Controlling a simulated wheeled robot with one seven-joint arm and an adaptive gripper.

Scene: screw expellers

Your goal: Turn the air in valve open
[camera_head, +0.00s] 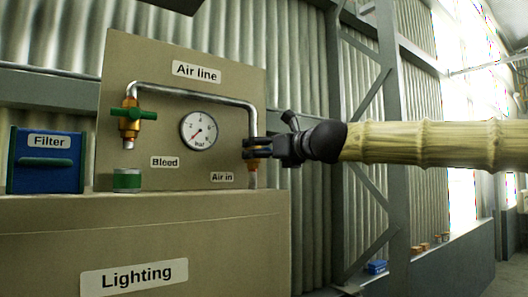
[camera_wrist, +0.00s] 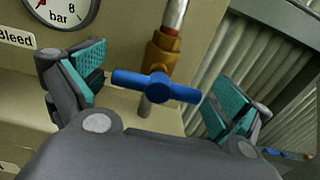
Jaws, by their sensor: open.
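The air in valve is a brass body with a blue handle (camera_wrist: 156,86) on a vertical metal pipe. In the wrist view the handle lies crosswise to the pipe, nearly level in the picture. My gripper (camera_wrist: 152,92) is open, with one teal-padded finger on each side of the handle and a visible gap to both. In the head view my gripper (camera_head: 258,148) reaches in from the right and covers most of the valve, just above the "Air in" label (camera_head: 222,177).
The bleed valve with a green handle (camera_head: 128,113) is at the board's left, above a green cup (camera_head: 127,180). A pressure gauge (camera_head: 198,131) sits between the valves, its needle at the low end. A blue filter box (camera_head: 46,160) stands far left. The grey-beige cabinet (camera_head: 190,215) is below.

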